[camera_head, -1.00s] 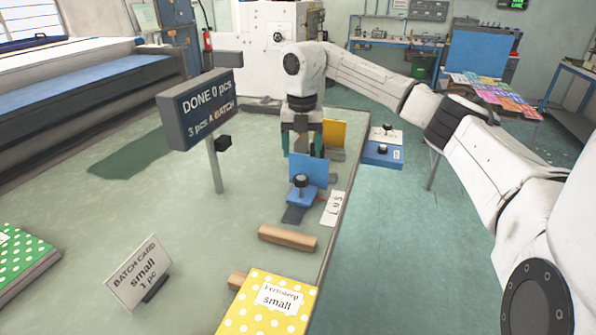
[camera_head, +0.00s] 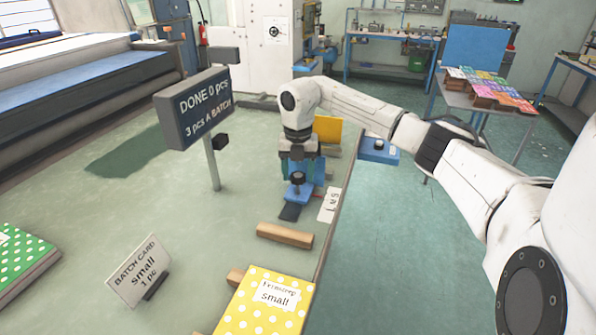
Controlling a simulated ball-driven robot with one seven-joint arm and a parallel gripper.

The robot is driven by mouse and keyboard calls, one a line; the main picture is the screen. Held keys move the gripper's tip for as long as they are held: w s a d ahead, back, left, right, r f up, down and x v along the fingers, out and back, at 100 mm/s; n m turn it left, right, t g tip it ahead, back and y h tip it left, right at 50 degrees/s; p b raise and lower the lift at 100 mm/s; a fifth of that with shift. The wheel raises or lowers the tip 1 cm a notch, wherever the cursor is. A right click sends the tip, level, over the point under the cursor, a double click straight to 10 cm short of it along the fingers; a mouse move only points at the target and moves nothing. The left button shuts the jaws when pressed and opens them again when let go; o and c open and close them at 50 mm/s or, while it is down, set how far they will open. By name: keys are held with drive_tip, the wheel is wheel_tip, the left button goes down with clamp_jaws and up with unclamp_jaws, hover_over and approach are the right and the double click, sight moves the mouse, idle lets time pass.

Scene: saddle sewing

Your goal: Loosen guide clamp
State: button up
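The guide clamp is a small blue block (camera_head: 299,193) with a black knob (camera_head: 297,177) on top and a dark foot (camera_head: 289,212) in front. It sits near the table's right edge, beside a white card marked L M S (camera_head: 329,204). My gripper (camera_head: 301,170) points down directly behind the knob, around the blue upright plate. Its teal fingers show apart, one on each side. Whether they touch the plate or clamp cannot be told. The plate is mostly hidden behind the knob and gripper.
A yellow block (camera_head: 327,129) stands behind my gripper. A wooden bar (camera_head: 285,235), a yellow dotted folder (camera_head: 264,305) and a batch card (camera_head: 139,269) lie or stand nearer. A sign on a post (camera_head: 195,108) stands to the left. Open table lies between sign and clamp.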

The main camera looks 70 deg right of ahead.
drive_tip(key=c, duration=0.8)
drive_tip(key=shift+n, duration=0.5)
drive_tip(key=n+b, duration=0.1)
drive_tip(key=n, duration=0.2)
drive_tip(key=shift+n+b, duration=0.35)
drive_tip(key=shift+n, duration=0.05)
drive_tip(key=n+b, duration=0.1)
drive_tip(key=n, duration=0.4)
drive_tip(key=shift+b, duration=0.3)
drive_tip(key=n+b, duration=0.1)
drive_tip(key=n, duration=0.9)
drive_tip(key=shift+n, duration=0.7)
